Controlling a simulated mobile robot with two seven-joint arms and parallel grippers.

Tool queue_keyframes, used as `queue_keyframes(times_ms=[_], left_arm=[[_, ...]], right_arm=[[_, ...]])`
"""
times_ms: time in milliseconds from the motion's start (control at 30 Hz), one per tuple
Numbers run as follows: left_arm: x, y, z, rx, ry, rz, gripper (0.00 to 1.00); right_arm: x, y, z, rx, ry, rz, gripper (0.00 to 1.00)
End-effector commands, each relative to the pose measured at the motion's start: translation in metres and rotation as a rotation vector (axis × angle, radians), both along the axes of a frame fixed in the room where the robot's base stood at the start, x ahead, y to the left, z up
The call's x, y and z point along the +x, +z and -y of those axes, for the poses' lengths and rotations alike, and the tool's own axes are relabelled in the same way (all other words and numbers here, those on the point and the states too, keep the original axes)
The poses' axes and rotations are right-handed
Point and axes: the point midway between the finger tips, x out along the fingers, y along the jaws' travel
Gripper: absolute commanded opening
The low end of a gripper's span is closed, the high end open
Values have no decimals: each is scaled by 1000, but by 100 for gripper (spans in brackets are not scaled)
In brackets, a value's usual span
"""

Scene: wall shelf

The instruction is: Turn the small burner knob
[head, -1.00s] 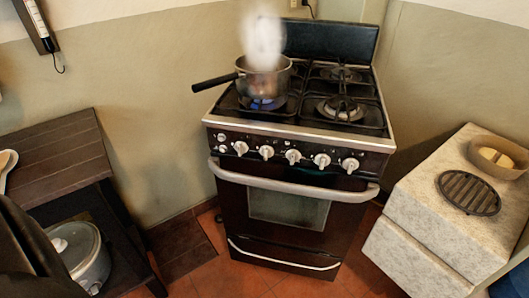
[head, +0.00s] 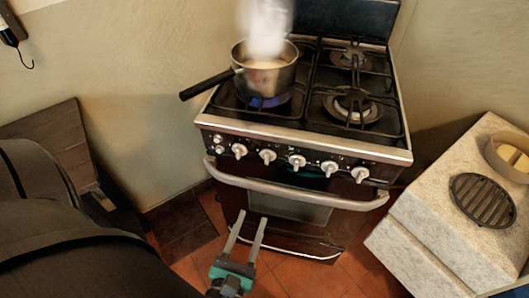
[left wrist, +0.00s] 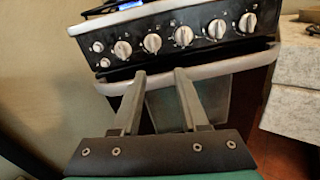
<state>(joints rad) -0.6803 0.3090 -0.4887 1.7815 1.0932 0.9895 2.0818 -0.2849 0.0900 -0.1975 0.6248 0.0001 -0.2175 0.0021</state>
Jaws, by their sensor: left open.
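The stove (head: 300,190) has a row of several white knobs along its black front panel. The leftmost large knob (head: 239,151) shows in the head view, with two smaller round knobs or buttons (head: 219,144) left of it. In the left wrist view the row runs across the top, with the leftmost large knob (left wrist: 122,49) and the smaller ones (left wrist: 98,47) at left. My left gripper (head: 253,217) is open and empty, in front of the oven door and below the knobs and handle. Its fingers (left wrist: 157,75) point toward the panel. My right gripper is out of view.
A steaming pot (head: 265,75) with a black handle stands over a lit blue flame at the left. The oven handle (head: 290,190) juts out below the knobs. A stone counter (head: 435,215) with a round grate (head: 482,200) stands at right.

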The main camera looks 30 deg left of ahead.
Motion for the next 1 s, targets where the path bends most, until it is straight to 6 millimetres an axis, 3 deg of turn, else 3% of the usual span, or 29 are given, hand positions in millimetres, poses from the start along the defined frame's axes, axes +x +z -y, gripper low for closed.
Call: queue_keyframes(times_ms=[133,267,800,1000], left_arm=[[-3,11,-6,-111,43,40,44],[7,12,-10,-121,48,45,44],[108,11,-42,-115,45,44,44],[131,11,-50,-115,44,42,44]], right_arm=[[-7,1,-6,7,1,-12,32],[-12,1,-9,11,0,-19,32],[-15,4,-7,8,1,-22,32],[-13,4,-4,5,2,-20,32]])
